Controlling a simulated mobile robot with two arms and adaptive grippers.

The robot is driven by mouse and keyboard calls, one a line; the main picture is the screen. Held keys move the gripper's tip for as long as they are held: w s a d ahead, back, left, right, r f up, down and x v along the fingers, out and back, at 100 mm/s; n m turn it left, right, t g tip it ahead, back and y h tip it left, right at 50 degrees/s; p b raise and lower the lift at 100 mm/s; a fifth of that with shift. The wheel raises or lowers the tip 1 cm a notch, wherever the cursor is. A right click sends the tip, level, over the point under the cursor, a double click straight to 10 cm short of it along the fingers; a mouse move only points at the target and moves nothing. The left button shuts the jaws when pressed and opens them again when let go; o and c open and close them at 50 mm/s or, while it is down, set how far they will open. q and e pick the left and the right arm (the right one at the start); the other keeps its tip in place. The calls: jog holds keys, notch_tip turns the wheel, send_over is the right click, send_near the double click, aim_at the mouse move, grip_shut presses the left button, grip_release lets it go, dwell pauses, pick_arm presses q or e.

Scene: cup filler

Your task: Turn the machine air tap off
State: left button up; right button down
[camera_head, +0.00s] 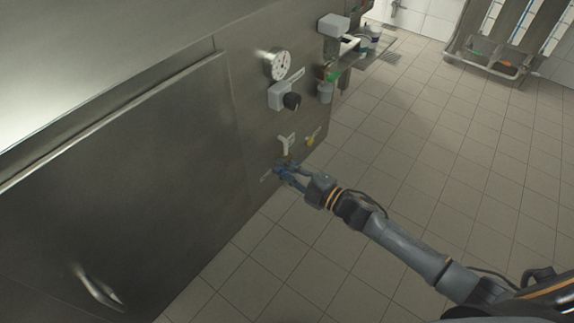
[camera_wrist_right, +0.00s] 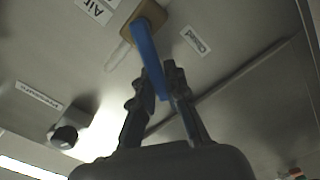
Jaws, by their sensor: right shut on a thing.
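The air tap has a blue lever handle (camera_wrist_right: 145,45) on a brass-coloured base (camera_wrist_right: 150,14), fixed to the steel machine panel. In the head view, the right gripper (camera_head: 284,173) is at the panel's lower right, partly hiding the blue tap. My left gripper is not in view.
Above the tap, the panel carries a white handle (camera_head: 287,143), a yellow handle (camera_head: 312,138), a black knob (camera_head: 291,101) and a round gauge (camera_head: 278,65). A shelf with cups (camera_head: 373,32) juts out at the top. The tiled floor (camera_head: 440,150) to the right is clear.

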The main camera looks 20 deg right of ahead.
jog(key=n, duration=0.1)
jog(key=f+n+b, duration=0.1)
jog(key=n, duration=0.1)
jog(key=f+n+b, duration=0.1)
jog(key=n, duration=0.1)
jog(key=shift+s+a+f, duration=0.25)
jog(key=shift+a, duration=0.05)
pick_arm(q)
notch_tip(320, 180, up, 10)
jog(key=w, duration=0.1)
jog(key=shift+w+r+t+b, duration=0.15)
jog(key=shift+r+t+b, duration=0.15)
jog(key=shift+b, duration=0.1)
pick_arm(e)
jog(key=shift+f+n, duration=0.2)
jog(key=shift+n, duration=0.4)
jog(key=c, duration=1.3)
grip_release()
jog(key=shift+c, duration=0.2)
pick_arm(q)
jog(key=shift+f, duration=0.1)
pick_arm(e)
jog(key=v, duration=1.2)
jog(key=shift+d, duration=0.1)
